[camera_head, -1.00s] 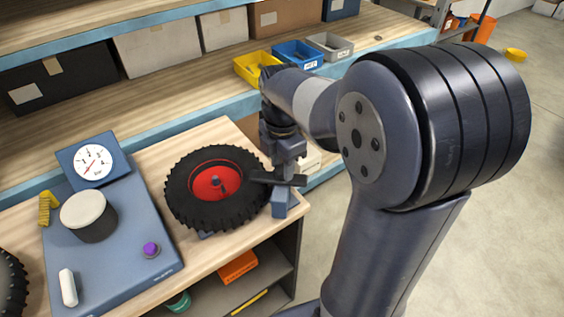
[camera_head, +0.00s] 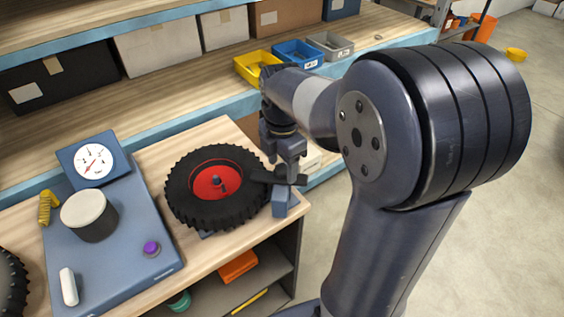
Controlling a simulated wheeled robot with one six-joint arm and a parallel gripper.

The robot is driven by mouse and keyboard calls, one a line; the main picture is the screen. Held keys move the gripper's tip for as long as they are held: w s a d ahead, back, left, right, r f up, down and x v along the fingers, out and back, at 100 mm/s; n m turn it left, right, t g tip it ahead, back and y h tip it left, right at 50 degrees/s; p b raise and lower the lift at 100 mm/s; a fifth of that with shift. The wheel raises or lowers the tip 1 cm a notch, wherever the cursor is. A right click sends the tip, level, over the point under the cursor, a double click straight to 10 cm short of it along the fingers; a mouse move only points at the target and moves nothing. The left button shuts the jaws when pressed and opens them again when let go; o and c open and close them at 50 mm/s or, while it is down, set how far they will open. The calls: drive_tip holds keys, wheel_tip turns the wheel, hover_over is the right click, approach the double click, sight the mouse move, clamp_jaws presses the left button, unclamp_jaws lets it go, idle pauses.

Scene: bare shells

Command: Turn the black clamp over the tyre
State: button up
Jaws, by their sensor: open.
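The tyre (camera_head: 186,202) lies flat on the bench with its red hub (camera_head: 215,180) facing up. The black clamp (camera_head: 262,175) is a dark bar at the tyre's right side, its left end reaching over the tyre's right edge. It sits on a blue-grey post (camera_head: 281,201) at the bench's right edge. My gripper (camera_head: 290,176) points down at the clamp's right part, just above the post. It is open, with its fingers at the clamp. The arm and the small size hide whether the fingers touch it.
Left of the tyre is a blue-grey unit (camera_head: 125,240) with a dial (camera_head: 93,162), a round white-topped knob (camera_head: 84,208) and a purple button (camera_head: 151,248). Yellow, blue and grey bins (camera_head: 297,53) stand on the shelf behind. Another tyre (camera_head: 10,285) shows at the far left.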

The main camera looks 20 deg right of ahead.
sight(282, 169)
wheel_tip(282, 169, up, 11)
drive_tip(key=shift+b, duration=0.3)
drive_tip(key=shift+f, duration=0.2)
wheel_tip(282, 169, down, 11)
drive_tip(key=shift+r+p, duration=0.1)
drive_tip(key=shift+p, duration=0.2)
drive_tip(key=shift+m, duration=0.3)
drive_tip(key=shift+r, duration=0.15)
idle(0.4)
